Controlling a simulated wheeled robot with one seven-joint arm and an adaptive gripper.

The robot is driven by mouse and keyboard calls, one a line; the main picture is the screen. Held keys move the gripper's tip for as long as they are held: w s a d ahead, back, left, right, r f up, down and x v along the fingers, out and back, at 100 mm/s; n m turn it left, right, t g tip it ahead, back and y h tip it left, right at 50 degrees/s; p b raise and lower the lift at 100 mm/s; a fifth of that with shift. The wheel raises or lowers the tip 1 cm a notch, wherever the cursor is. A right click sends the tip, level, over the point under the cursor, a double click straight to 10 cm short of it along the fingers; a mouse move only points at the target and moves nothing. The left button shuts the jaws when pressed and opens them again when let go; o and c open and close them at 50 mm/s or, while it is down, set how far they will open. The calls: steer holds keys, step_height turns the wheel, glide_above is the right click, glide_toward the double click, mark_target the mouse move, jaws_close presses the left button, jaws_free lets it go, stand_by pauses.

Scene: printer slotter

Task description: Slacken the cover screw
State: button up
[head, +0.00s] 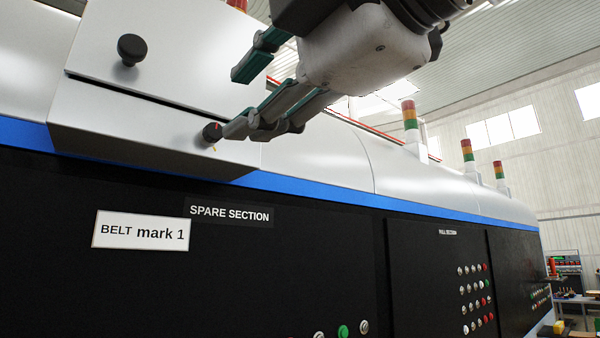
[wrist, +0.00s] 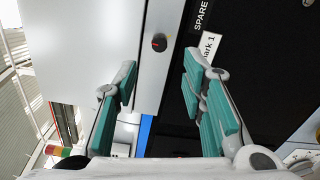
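The cover screw appears to be a small dark knob with a red mark (head: 212,132) on the lower front of the pale cover (head: 150,140). In the wrist view the knob (wrist: 159,43) shows whole, beyond the fingertips and roughly centred in the gap between them. My gripper (head: 238,102) is open and empty, with green pads on its fingers; the fingers also show in the wrist view (wrist: 159,72). In the head view one fingertip appears right beside the knob. I cannot tell whether it touches.
A larger black knob (head: 131,48) sits on the upper panel at left. Below are a blue stripe (head: 310,188), a "SPARE SECTION" label (head: 229,213) and a "BELT mark 1" sign (head: 141,232). Several buttons (head: 475,298) are on the black front. Open hall lies at right.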

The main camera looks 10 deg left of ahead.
steer(key=v, duration=0.3)
steer(key=shift+s+d, duration=0.2)
stand_by(0.4)
steer(key=w+d+f+m+h+p, duration=0.1)
steer(key=w+d+f+m+h, duration=0.2)
steer(key=d+f+m, duration=0.35)
steer(key=w+d+f+m+g+h, duration=0.1)
steer(key=w+d+f+m+h, duration=0.25)
steer(key=f, duration=0.55)
steer(key=w+d+f+m+h+p, duration=0.1)
steer(key=w+d+f+m+h, duration=0.1)
steer(key=d+f+m+h, duration=0.35)
steer(key=s+d+f+m+g+p, duration=0.1)
steer(key=s+d+f+m+g, duration=0.2)
steer(key=f+m, duration=0.4)
steer(key=s+d+f+m+g+h+p, duration=0.1)
steer(key=s+d+f+m+g, duration=0.2)
steer(key=f, duration=1.2)
steer(key=s+d+m, duration=0.3)
steer(key=d+m, duration=0.1)
steer(key=shift+g+h, duration=0.3)
steer(key=shift+s+r+m, duration=0.1)
steer(key=shift+m, duration=0.15)
